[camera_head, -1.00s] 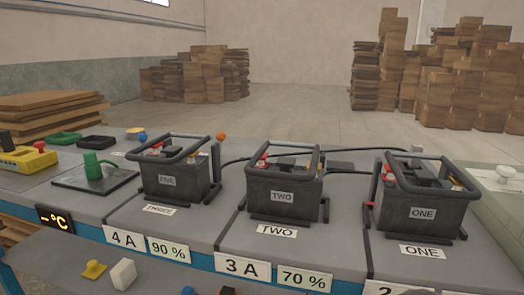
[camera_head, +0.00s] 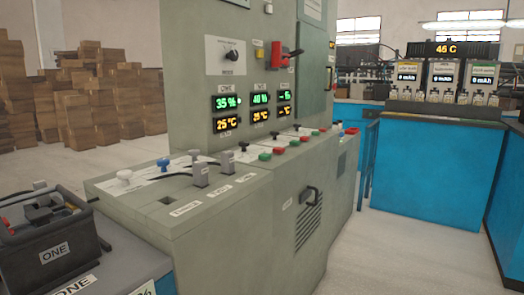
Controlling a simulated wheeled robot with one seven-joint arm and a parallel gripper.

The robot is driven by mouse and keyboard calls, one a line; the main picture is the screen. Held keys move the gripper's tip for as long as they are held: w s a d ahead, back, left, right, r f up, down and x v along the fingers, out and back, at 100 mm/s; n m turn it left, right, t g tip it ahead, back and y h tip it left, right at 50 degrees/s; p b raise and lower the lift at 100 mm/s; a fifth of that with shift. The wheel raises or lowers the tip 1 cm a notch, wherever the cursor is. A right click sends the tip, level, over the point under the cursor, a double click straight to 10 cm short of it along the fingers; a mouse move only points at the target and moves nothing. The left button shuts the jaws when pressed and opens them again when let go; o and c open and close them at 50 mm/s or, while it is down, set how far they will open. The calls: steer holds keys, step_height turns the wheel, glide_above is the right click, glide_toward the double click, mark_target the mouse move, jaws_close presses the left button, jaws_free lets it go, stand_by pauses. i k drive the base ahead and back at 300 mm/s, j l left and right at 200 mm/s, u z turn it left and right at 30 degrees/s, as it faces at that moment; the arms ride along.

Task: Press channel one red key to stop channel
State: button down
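A grey-green charging cabinet (camera_head: 235,75) stands in the middle, with a sloped console at its front. Green and red keys run along the console edge in pairs. The nearest display column (camera_head: 227,104) reads 35 % and 25 °C. The adjacent column (camera_head: 261,99) appears to read 40 %. My gripper is not in view.
A battery marked ONE (camera_head: 50,235) sits on the bench at lower left. Blue counters (camera_head: 420,165) stand behind at right. Floor is clear between cabinet and counters.

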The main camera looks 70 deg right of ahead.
mark_target(278, 150)
steer(key=k+l+z, duration=0.1)
steer(key=l+z, duration=0.2)
steer(key=z, duration=0.2)
steer(key=l+z, duration=0.35)
steer(key=z, duration=0.15)
steer(key=l+z, duration=0.1)
steer(key=l, duration=0.65)
steer(key=l+z, duration=0.15)
steer(key=l, duration=0.65)
steer(key=l+z, duration=0.1)
steer(key=l, duration=0.65)
steer(key=i+l+z, duration=0.1)
steer(key=l, duration=0.7)
steer(key=i, duration=0.05)
